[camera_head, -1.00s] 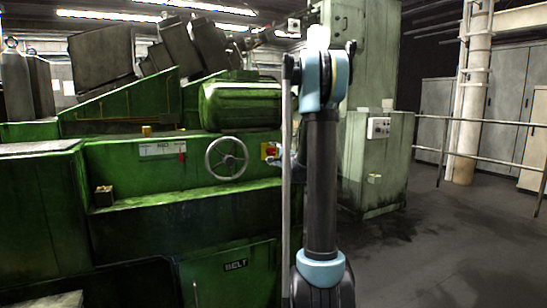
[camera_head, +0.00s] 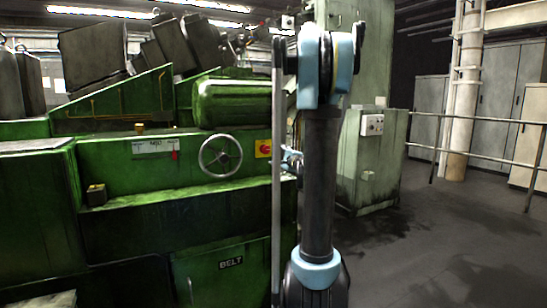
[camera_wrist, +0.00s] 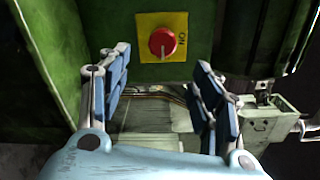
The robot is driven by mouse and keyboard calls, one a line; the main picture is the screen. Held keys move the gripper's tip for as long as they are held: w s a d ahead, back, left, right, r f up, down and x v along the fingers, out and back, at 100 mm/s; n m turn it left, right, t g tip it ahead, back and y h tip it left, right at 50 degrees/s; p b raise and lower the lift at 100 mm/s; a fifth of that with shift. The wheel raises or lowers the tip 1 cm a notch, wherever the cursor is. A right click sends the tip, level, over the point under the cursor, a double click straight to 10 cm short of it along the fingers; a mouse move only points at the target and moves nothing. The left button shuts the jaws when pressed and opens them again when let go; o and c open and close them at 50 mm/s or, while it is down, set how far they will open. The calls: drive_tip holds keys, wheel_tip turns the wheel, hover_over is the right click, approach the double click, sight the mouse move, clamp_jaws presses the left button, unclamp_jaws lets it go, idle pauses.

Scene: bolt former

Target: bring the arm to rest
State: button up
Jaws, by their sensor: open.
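My gripper (camera_wrist: 160,108) is open and empty in the wrist view, its two blue-padded fingers spread apart. Beyond the fingertips a red round knob (camera_wrist: 162,42) sits on a yellow plate marked "ON" on a green machine wall. The same red knob (camera_head: 264,149) shows small in the head view, right of the handwheel. In the head view my arm stands upright in front of the machine's right end. The gripper is mostly hidden there behind the arm.
The green bolt former (camera_head: 120,165) fills the left side, with a handwheel (camera_head: 220,155) on its front. A pale green cabinet (camera_head: 366,160) stands behind my arm. A railing (camera_head: 470,152) runs at the right. The dark floor (camera_head: 440,250) at the right is clear.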

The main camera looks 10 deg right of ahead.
drive_tip(key=shift+s+d, duration=0.2)
drive_tip(key=shift+s, duration=0.4)
drive_tip(key=s+a+f+n+g, duration=0.3)
drive_tip(key=s+a+n, duration=0.1)
drive_tip(key=s, duration=0.4)
drive_tip(key=s+a+f+n+g+y, duration=0.1)
drive_tip(key=s+a+f+n+g, duration=0.3)
drive_tip(key=s, duration=0.3)
drive_tip(key=s+a+f+n+g, duration=0.25)
drive_tip(key=s+a+n, duration=0.2)
drive_tip(key=s, duration=0.35)
drive_tip(key=s+d+f+n+g+h, duration=0.2)
drive_tip(key=s+f, duration=0.5)
drive_tip(key=s, duration=0.4)
drive_tip(key=s+d+f+n+g+h, duration=0.3)
drive_tip(key=s+d+f, duration=0.3)
drive_tip(key=s, duration=0.5)
drive_tip(key=shift+s+d+f+h, duration=0.3)
drive_tip(key=shift+f+h, duration=0.1)
drive_tip(key=shift+h, duration=0.4)
drive_tip(key=shift+g, duration=0.25)
drive_tip(key=shift+w+f, duration=0.2)
drive_tip(key=shift+w, duration=0.3)
